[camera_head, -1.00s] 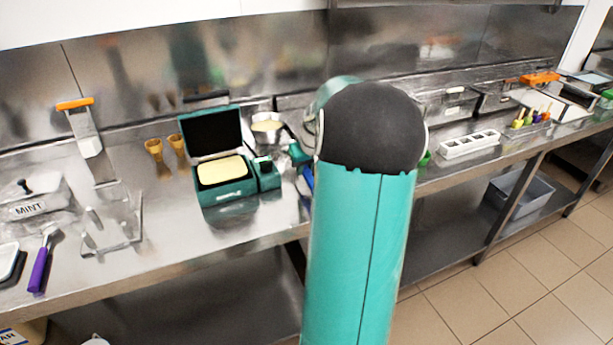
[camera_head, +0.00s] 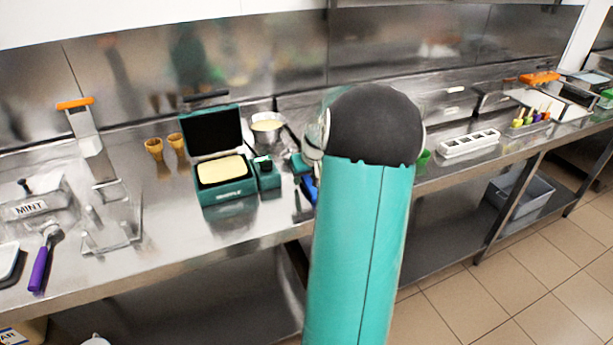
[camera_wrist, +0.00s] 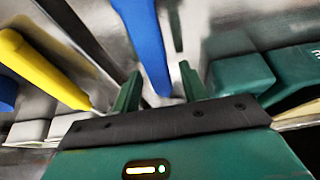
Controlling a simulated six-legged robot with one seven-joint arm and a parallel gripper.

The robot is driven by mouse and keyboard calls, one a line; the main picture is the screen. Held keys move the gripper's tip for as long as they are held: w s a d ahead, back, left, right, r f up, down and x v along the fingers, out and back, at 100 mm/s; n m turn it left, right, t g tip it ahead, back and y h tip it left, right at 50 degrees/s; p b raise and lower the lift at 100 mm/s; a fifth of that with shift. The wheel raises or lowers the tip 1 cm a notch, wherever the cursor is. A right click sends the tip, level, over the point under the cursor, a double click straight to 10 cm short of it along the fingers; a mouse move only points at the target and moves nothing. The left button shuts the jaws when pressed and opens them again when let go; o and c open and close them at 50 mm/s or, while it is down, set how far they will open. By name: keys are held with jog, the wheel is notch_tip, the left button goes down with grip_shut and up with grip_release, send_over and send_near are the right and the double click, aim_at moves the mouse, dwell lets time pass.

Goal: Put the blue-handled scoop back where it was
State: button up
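A blue handle (camera_wrist: 150,45), which I take to be the scoop's, runs down between the two green fingers of my gripper (camera_wrist: 161,72) in the wrist view. The fingers are apart, with a gap showing on each side of the handle. The scoop's head is not visible there. In the head view a blue part (camera_head: 309,190) shows on the counter, just left of my arm. My arm hides the rest of it and most of my gripper.
A yellow handle (camera_wrist: 40,68) lies left of my fingers. The open teal case (camera_head: 230,212) and a metal bowl (camera_head: 267,118) stand nearby. A purple-handled scoop (camera_head: 39,268) lies at far left. A white compartment tray (camera_head: 469,149) is to the right.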

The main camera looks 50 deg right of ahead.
jog(key=v, duration=1.2)
jog(key=w+a+r+n, duration=0.2)
jog(key=a+r, duration=0.1)
jog(key=a, duration=1)
jog(key=w+a+r+n, duration=0.1)
jog(key=a+r, duration=0.2)
jog(key=a, duration=1)
jog(key=s+a+f+n+y, duration=0.1)
jog(key=s+a, duration=0.4)
jog(key=a, duration=0.4)
jog(key=s+a+f+n+t+y, duration=0.1)
jog(key=s+a+n, duration=0.1)
jog(key=s+a, duration=0.3)
jog(key=a, duration=0.4)
jog(key=shift+a+t, duration=0.25)
jog(key=shift+t, duration=0.05)
